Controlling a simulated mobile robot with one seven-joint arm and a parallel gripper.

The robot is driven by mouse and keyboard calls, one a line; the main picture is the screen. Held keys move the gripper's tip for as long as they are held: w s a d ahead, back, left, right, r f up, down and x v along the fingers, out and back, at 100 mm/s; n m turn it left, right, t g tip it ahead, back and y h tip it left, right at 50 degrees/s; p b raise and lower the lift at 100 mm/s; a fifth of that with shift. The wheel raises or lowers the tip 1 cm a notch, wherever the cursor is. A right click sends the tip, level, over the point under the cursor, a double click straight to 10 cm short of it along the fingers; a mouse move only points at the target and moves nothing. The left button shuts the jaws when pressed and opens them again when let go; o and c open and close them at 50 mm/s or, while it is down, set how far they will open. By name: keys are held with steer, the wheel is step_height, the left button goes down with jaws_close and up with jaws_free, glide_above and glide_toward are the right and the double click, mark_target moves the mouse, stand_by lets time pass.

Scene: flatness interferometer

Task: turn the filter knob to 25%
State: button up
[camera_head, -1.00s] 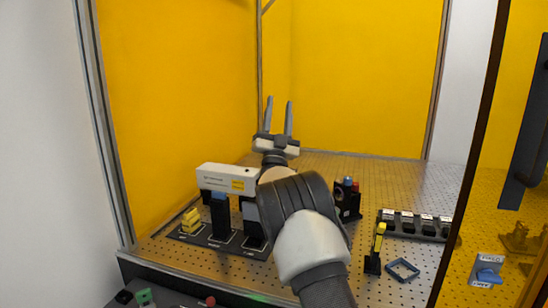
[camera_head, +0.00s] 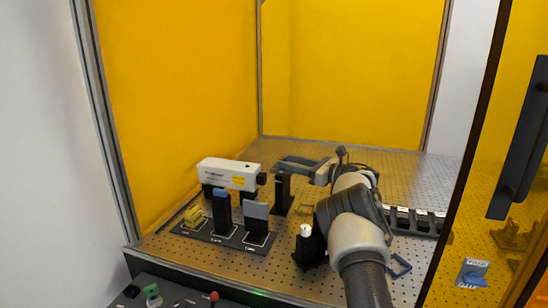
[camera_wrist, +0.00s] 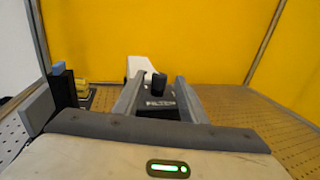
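My gripper (camera_head: 283,164) is open, its two grey fingers pointing left. In the head view it is over a black post-mounted unit (camera_head: 283,193), near the front of the white laser box (camera_head: 229,173). In the wrist view the fingers (camera_wrist: 159,80) stand apart on either side of a black block with white markings (camera_wrist: 158,103); contact cannot be told. A dark cylinder (camera_wrist: 159,88) shows between them, in front of the white box (camera_wrist: 138,66). Which part is the filter knob, and its setting, I cannot read. A black unit with a white round top (camera_head: 305,230) stands nearer.
A black base at left holds a yellow block (camera_head: 193,214), a blue-topped post (camera_head: 221,208) and a grey plate (camera_head: 256,219). Dark holders (camera_head: 403,219) stand right of my arm. A blue frame (camera_head: 401,265) lies on the perforated table. Buttons line the front panel (camera_head: 178,293).

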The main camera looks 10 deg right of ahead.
mark_target(274, 166)
steer(key=x, duration=0.7)
steer(key=shift+p, duration=0.3)
jaws_close()
